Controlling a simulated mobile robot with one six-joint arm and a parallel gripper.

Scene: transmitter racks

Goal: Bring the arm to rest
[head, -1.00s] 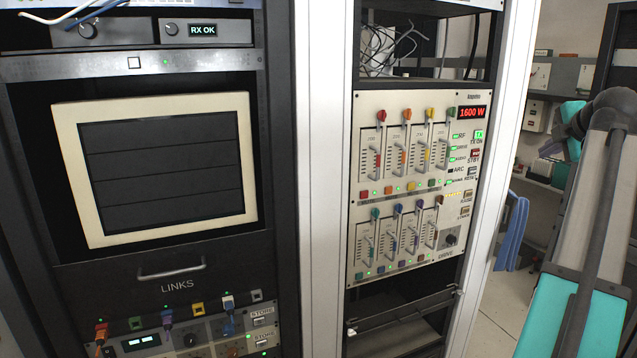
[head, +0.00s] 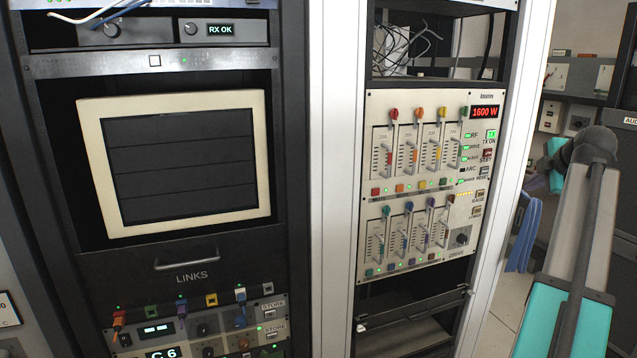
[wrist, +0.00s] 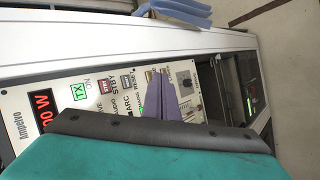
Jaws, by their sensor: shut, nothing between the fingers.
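My arm (head: 585,240), grey and teal, stands at the right edge of the head view, its elbow bent at the top. My gripper (wrist: 160,78) shows in the wrist view as two purple fingers lying together, with nothing between them. They overlap the transmitter panel in that picture; whether they touch it cannot be told. The transmitter panel (head: 418,185) reads 1600 W with TX ON lit green.
The left rack holds a cream-framed screen (head: 180,160) and a LINKS drawer (head: 190,262) above a unit with coloured plugs. A white rack post (head: 338,180) divides the racks. Blue cloth-like strips (head: 524,235) hang at the right rack's side. Floor shows at right.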

